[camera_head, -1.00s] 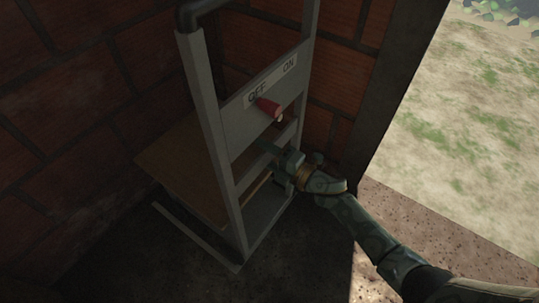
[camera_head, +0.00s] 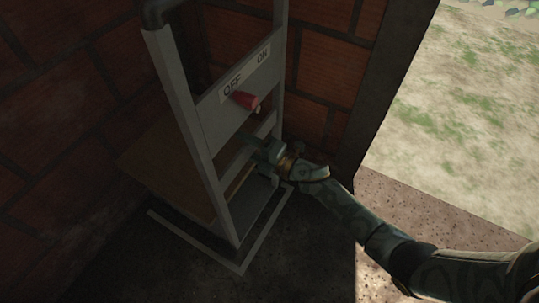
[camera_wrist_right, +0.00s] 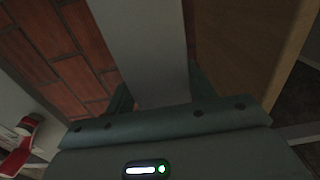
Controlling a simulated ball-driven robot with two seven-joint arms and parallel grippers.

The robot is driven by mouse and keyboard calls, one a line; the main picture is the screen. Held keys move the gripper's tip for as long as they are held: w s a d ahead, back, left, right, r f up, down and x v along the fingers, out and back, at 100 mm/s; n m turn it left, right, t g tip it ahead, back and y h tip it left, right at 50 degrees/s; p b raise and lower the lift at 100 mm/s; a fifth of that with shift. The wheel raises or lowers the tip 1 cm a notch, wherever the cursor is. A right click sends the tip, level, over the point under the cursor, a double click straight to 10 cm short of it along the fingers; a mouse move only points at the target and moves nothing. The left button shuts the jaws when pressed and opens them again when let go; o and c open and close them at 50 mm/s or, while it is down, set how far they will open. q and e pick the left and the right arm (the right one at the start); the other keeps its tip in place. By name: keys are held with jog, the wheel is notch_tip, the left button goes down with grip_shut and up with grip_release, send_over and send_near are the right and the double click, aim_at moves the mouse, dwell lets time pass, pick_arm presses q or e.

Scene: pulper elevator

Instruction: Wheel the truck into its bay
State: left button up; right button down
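The truck (camera_head: 175,85) is a grey upright frame with a black grip at its top, a cross panel lettered OFF and ON, and a brown board behind. A red lever (camera_head: 243,100) on the panel points towards OFF. The bay looks to be the pale outline (camera_head: 195,243) on the dark floor; the truck's near foot is inside its near corner. My right gripper (camera_head: 262,150) is at the frame below the panel. In the right wrist view its fingers (camera_wrist_right: 160,100) close on both sides of a grey bar of the truck. My left gripper is not in view.
Brick walls (camera_head: 75,90) stand close to the left and behind the truck. A dark door post (camera_head: 385,95) rises at the right, with bright open ground (camera_head: 470,100) beyond it. The floor in front of the outline is clear.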

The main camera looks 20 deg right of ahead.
jog(key=c, duration=0.6)
grip_release()
jog(key=shift+s+a+f, duration=0.1)
jog(key=shift+f, duration=0.35)
jog(key=shift+c, duration=0.2)
jog(key=shift+o, duration=1)
jog(key=shift+r, duration=0.25)
jog(key=shift+s+d+r, duration=0.1)
jog(key=shift+d, duration=0.15)
jog(key=p+v, duration=0.2)
jog(key=v, duration=0.9)
jog(key=shift+s+d+p, duration=0.15)
jog(key=shift+d+p, duration=0.05)
jog(key=shift+p, duration=0.15)
